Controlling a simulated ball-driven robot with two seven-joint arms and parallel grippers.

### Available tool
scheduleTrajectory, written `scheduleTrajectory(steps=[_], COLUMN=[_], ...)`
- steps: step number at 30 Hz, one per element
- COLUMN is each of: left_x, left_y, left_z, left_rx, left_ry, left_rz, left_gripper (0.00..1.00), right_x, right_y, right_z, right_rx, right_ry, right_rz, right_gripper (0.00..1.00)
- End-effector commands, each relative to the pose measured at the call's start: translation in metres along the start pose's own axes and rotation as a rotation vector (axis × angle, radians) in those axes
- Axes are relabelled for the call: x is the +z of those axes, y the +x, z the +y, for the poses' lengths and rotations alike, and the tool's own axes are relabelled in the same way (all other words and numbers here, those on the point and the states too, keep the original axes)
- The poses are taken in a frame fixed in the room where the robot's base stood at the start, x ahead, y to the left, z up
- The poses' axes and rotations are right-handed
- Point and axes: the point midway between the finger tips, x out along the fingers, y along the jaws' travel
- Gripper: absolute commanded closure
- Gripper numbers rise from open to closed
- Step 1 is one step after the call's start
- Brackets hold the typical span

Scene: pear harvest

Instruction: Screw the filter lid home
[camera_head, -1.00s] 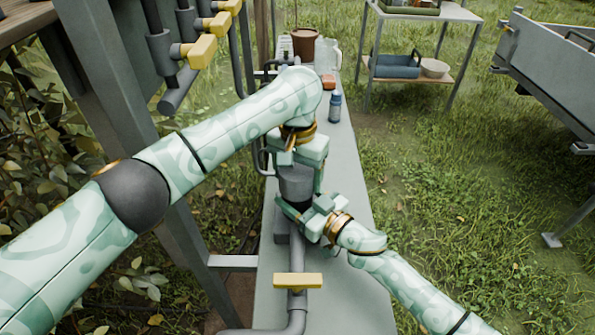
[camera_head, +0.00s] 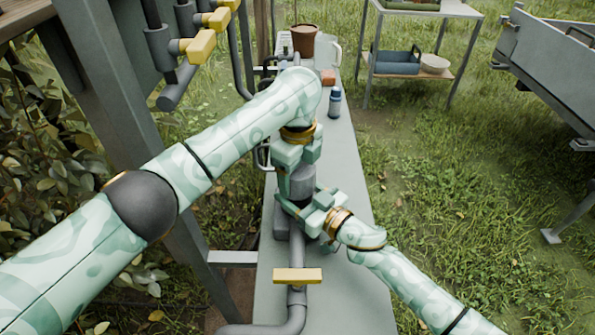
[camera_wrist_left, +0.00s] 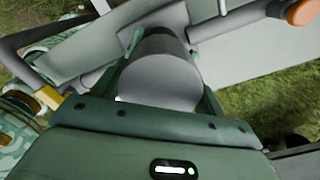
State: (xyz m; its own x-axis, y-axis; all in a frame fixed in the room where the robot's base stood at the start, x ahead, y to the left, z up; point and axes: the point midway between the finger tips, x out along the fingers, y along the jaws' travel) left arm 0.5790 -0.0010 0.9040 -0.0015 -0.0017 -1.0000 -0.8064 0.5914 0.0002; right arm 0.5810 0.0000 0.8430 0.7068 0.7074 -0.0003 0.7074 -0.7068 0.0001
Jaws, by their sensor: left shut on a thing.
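The filter lid (camera_head: 302,182) is a grey cylinder on top of the dark filter body on the pipe above the bench. My left gripper (camera_head: 297,172) reaches down from above and is shut on the lid. In the left wrist view, the grey lid (camera_wrist_left: 160,75) sits between the left gripper's fingers. My right gripper (camera_head: 305,205) comes in from the lower right, at the dark filter body just below the lid. Its fingers lie around the body, but whether they press on it is unclear. The seam between lid and body is mostly hidden.
The narrow grey bench (camera_head: 345,225) carries a yellow-handled valve (camera_head: 298,276) in front. A post (camera_head: 105,110) is on the left; grass lies right.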

Motion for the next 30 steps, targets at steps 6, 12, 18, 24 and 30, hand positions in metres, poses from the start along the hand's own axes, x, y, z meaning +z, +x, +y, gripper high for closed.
scheduleTrajectory(steps=[6, 12, 18, 24, 30], left_x=[0.0012, 0.0027, 0.0038, 0.0044, 0.0038], left_y=[-0.0001, 0.0001, 0.0005, 0.0003, 0.0006], left_z=[0.0007, 0.0006, 0.0005, 0.0003, 0.0004], left_rx=[0.000, 0.001, 0.004, 0.005, 0.004], left_ry=[0.702, 1.355, 1.912, 2.020, 2.019], left_rz=[0.000, -0.002, -0.002, -0.003, -0.002], left_gripper=[0.52, 0.52, 0.52, 0.52, 0.03], right_x=[0.0004, 0.0003, 0.0003, 0.0002, 0.0002], right_y=[-0.0006, -0.0006, -0.0007, -0.0007, -0.0006], right_z=[0.0016, 0.0016, 0.0015, 0.0014, 0.0013], right_rx=[0.003, 0.003, 0.003, 0.002, 0.002], right_ry=[0.002, 0.002, 0.002, 0.002, 0.002], right_rz=[-0.001, -0.001, -0.001, -0.001, -0.001], right_gripper=[1.00, 1.00, 1.00, 1.00, 1.00])
